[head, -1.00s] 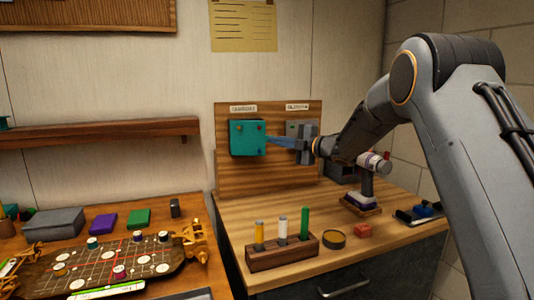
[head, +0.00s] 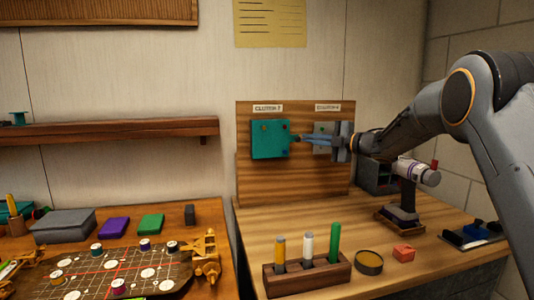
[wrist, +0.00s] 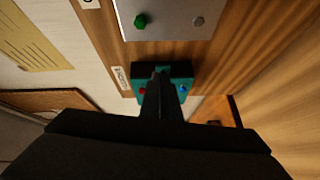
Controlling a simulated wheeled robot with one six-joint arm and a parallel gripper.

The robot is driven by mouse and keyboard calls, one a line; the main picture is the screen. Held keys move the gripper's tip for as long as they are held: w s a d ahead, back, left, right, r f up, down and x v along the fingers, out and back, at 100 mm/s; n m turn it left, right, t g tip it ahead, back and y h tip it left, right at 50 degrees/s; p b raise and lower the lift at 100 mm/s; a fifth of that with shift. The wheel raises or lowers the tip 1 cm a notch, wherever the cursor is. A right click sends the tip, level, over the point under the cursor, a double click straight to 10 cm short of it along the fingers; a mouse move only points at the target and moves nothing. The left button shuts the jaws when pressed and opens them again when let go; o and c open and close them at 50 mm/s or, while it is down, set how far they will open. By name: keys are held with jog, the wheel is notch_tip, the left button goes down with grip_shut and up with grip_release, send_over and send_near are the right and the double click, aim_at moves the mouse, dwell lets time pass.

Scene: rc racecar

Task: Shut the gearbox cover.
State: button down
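A teal box (head: 268,140) with small knobs is fixed to an upright wooden panel (head: 300,185). To its right a grey metal plate (head: 319,129) is mostly hidden behind my gripper. I cannot tell which part is the gearbox cover. My gripper (head: 298,138) points left, with its tips beside the right edge of the teal box; touching or apart is unclear. In the wrist view the fingers (wrist: 160,74) look shut together with nothing between them, in front of the teal box (wrist: 182,70) with red and blue knobs. The grey plate (wrist: 170,18) bears green and grey knobs.
Below the panel, the bench (head: 370,225) holds a rack of tubes (head: 307,277), a round tin (head: 369,262), a red block (head: 403,253) and a stand with a white cylinder (head: 410,171). A game board (head: 130,272) lies on the left table.

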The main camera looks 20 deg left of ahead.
jog(key=shift+a+r, duration=0.1)
jog(key=shift+a, duration=0.2)
